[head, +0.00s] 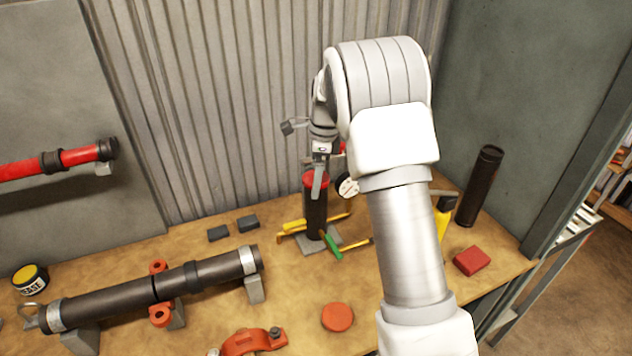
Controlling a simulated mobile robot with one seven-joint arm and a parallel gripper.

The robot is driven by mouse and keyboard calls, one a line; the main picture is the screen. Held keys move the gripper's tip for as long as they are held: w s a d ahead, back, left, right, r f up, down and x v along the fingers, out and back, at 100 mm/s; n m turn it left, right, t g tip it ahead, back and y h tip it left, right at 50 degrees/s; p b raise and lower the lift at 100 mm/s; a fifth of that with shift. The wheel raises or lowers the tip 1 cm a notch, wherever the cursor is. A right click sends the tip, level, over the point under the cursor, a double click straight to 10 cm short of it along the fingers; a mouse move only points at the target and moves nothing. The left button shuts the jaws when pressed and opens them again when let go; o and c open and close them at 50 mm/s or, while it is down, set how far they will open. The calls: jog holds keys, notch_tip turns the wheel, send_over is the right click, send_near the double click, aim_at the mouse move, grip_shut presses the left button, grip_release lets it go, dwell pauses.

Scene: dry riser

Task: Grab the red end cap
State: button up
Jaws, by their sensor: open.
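A round red cap (309,181) sits on top of a short dark upright pipe (316,212) near the back of the bench. A separate flat red disc (337,317) lies on the bench at the front middle. I cannot tell for certain which is the end cap. My gripper (322,180) points down at the top of the upright pipe, and is open. One finger shows in front of the red cap; the other is mostly hidden. I cannot tell whether the fingers touch the cap.
A long dark pipe (120,299) rests on supports at the left, with an orange-red clamp (252,341) in front. Yellow- and green-handled tools (331,246) lie around the upright pipe's base. A tall dark cylinder (479,187) and a red block (472,261) are at right.

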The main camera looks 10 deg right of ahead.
jog(key=shift+r, duration=0.1)
jog(key=c, duration=1.2)
